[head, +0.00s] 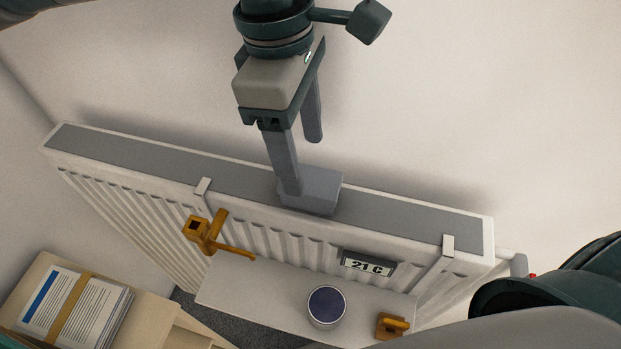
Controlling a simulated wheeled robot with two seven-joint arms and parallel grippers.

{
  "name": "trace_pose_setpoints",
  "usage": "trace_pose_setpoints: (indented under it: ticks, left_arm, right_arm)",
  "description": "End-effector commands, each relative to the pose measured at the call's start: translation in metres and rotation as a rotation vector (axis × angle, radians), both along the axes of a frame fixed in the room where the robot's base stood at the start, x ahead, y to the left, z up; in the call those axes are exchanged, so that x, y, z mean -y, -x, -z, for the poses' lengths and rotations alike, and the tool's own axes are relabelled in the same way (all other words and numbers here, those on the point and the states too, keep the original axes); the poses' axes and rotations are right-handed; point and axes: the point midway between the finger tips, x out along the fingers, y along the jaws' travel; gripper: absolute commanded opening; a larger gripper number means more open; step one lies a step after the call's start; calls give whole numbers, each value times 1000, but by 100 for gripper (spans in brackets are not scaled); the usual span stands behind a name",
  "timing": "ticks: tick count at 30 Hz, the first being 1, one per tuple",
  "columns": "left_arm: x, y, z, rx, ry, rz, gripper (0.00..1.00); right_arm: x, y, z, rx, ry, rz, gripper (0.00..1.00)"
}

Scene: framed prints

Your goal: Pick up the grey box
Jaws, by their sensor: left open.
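The grey box (318,188) is a small plain block on the grey top of the white radiator (140,150), near its front edge. My left gripper (302,166) reaches down over it from the top of the head view, open. One finger overlaps the left part of the box in the picture and hides some of it. The other finger ends higher in the picture, against the wall behind. I cannot tell whether the near finger touches the box. My right gripper is out of view.
A white shelf below the radiator front bears a dark-topped round tin (326,306) and a small orange item (391,325). An orange fitting (205,233), a "21 C" display (367,264) and brackets are at the radiator front. Strapped papers (75,305) lie lower left.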

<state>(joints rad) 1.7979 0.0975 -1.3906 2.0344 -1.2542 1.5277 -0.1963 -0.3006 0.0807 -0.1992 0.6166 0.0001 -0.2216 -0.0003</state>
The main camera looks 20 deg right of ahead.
Motion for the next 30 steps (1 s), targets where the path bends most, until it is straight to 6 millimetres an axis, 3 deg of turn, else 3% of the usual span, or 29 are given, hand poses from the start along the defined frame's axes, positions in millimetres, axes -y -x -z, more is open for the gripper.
trace_pose_setpoints:
  ticks: [6,20,30]
  left_arm:
    - [2,1,14,-1,1,0,62]
    - [2,2,19,-1,-2,0,62]
    - [8,6,53,-2,-2,0,62]
  right_arm:
    - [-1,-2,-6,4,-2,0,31]
    - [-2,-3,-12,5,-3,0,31]
    - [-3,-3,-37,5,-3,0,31]
